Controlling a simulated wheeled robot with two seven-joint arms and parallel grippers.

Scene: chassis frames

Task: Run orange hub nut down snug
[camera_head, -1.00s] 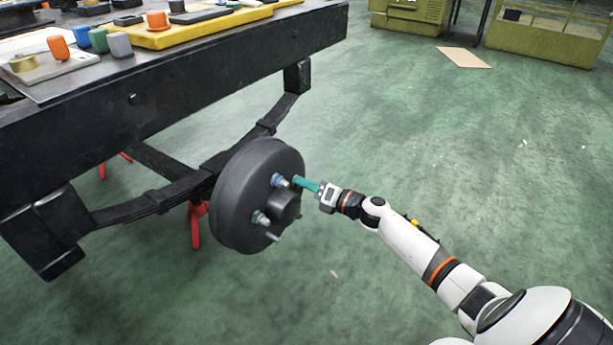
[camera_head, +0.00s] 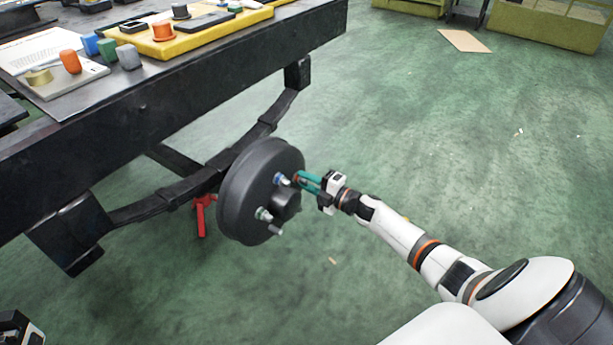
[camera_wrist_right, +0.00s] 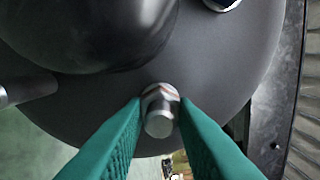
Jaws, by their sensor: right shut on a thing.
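The dark brake drum (camera_head: 245,205) hangs on the axle below the frame, with a round black centre cap (camera_head: 287,205). My right gripper (camera_head: 299,180) is at the drum's right side, its teal fingers on either side of a nut. In the right wrist view, the nut (camera_wrist_right: 160,93) looks metallic with a faint reddish tint, around a stud whose round end (camera_wrist_right: 159,122) faces the camera. The fingers close on its sides; the exact contact is hard to see. A black and white part, seemingly of my left gripper, shows at the lower left corner, its fingers not visible.
A blue-marked nut (camera_head: 281,179) and a green-marked nut (camera_head: 263,214) sit on other drum studs. A bare stud (camera_head: 275,230) sticks out low. The black frame (camera_head: 150,100) carries a yellow tray (camera_head: 203,37).

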